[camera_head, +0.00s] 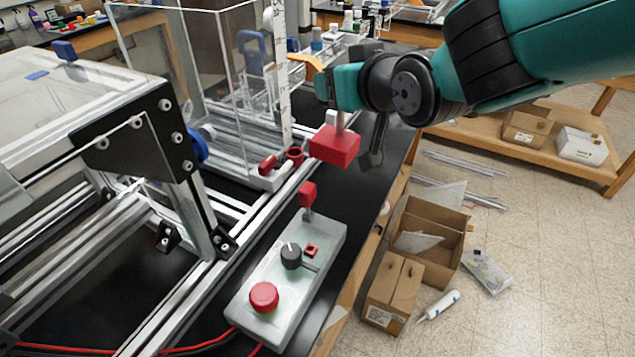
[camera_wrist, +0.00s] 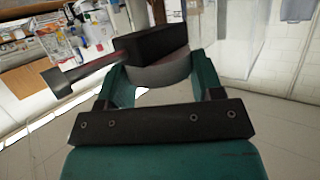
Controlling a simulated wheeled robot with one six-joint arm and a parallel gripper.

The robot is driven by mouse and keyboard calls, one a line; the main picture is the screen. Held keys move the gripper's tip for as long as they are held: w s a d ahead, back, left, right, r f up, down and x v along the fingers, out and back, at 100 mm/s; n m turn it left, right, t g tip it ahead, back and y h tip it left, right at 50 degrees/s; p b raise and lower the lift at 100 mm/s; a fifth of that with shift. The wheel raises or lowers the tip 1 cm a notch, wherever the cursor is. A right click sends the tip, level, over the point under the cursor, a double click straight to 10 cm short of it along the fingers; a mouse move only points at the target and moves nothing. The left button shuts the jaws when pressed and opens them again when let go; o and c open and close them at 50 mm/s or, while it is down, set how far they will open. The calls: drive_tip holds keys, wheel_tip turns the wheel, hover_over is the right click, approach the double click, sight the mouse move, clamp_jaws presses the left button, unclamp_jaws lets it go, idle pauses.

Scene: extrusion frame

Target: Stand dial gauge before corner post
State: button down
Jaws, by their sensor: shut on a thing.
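My gripper (camera_head: 338,86) is raised above the black bench, right of the clear tank. In the wrist view its teal fingers (camera_wrist: 158,88) are shut on the dial gauge (camera_wrist: 160,72), seen as a grey round body with a dark block and a thin stem pointing left. Its dial face is hidden. In the head view a red block (camera_head: 334,146) on a grey stem shows just below the gripper; I cannot tell whether it belongs to the gauge. The frame's silver corner post (camera_head: 197,215) stands upright at left under a black corner plate (camera_head: 130,135), well apart from the gripper.
A pale control box (camera_head: 287,285) with a red button, black knob and red-topped lever lies on the bench (camera_head: 372,183) before the frame. The clear tank (camera_head: 225,95) stands behind. Cardboard boxes (camera_head: 425,240) are on the floor at right.

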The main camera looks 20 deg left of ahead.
wheel_tip(320, 180, down, 16)
drive_tip(key=p, duration=0.2)
drive_tip(key=shift+p, duration=0.35)
drive_tip(key=c, duration=0.5)
unclamp_jaws()
drive_tip(key=shift+f, duration=0.15)
drive_tip(key=b+v, duration=0.3)
drive_tip(key=v, duration=0.9)
